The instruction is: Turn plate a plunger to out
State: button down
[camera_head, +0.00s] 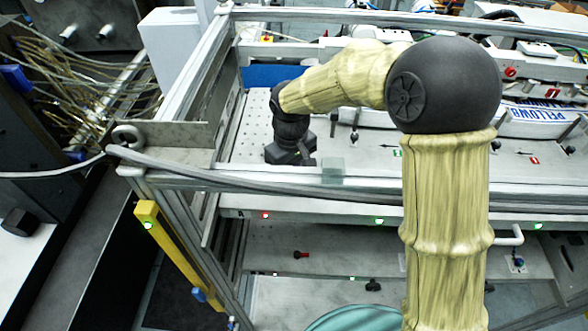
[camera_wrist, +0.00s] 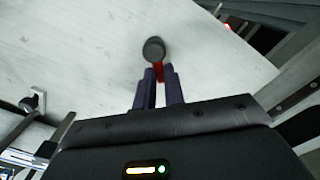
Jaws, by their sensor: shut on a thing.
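In the wrist view, a plunger shows as a dark round knob (camera_wrist: 154,49) with a red part (camera_wrist: 160,72) beside it, on a pale plate (camera_wrist: 90,60). My gripper (camera_wrist: 160,76) has its two dark fingers close around the red part, with the knob just beyond the fingertips. In the head view, my gripper (camera_head: 302,156) is low over the left end of the perforated plate (camera_head: 240,140) inside the metal frame. The plunger there is hidden behind my gripper. The letter A shows on the front rail below, by a red light (camera_head: 266,215).
A metal rail and a grey cable (camera_head: 250,188) run along the front of the frame. Dark knobs (camera_head: 354,136) with green and red arrow labels stand to the right. A lower shelf holds a red knob (camera_head: 300,254) and a black knob (camera_head: 373,285). Green lights (camera_head: 379,221) sit along the rail.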

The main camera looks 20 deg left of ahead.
jog(key=shift+s+a+n, duration=0.15)
jog(key=shift+s+n, duration=0.05)
jog(key=shift+n, duration=0.75)
jog(key=shift+s+a+n, duration=0.15)
jog(key=shift+n, duration=0.8)
jog(key=c, duration=1.5)
grip_release()
jog(key=shift+r, duration=0.15)
notch_tip(320, 180, up, 17)
jog(key=b, duration=0.3)
jog(key=shift+r, duration=0.1)
